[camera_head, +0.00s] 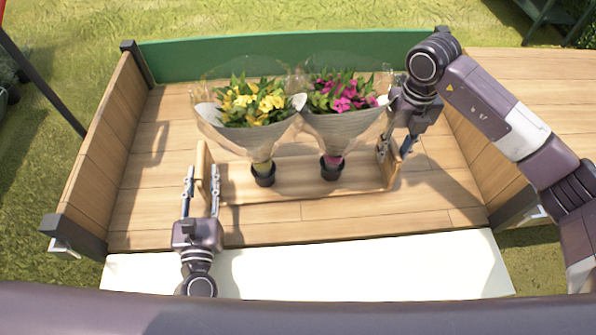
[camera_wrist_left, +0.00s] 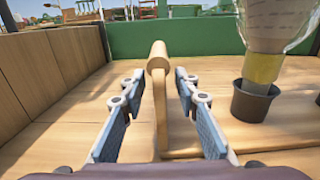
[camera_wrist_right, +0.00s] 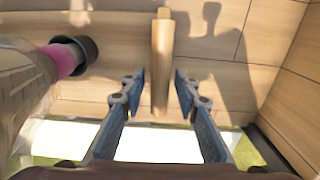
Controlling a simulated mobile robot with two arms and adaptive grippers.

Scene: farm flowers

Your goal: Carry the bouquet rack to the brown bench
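The wooden bouquet rack (camera_head: 300,186) stands on the plank bed of a wooden cart. It holds two wrapped bouquets, a yellow one (camera_head: 252,105) and a pink one (camera_head: 345,95), with their stems in dark cups. My left gripper (camera_head: 203,172) is open, its fingers on either side of the rack's left end panel, which also shows in the left wrist view (camera_wrist_left: 159,100). My right gripper (camera_head: 395,150) is open at the rack's right end; in the right wrist view the right end panel (camera_wrist_right: 162,65) stands between its fingers, apart from them. No brown bench can be made out for certain.
The cart has a green back board (camera_head: 270,52) and wooden side walls at left (camera_head: 105,140) and right (camera_head: 465,135). A white surface (camera_head: 310,268) lies along its front edge. Bare planks surround the rack. Grass lies around the cart.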

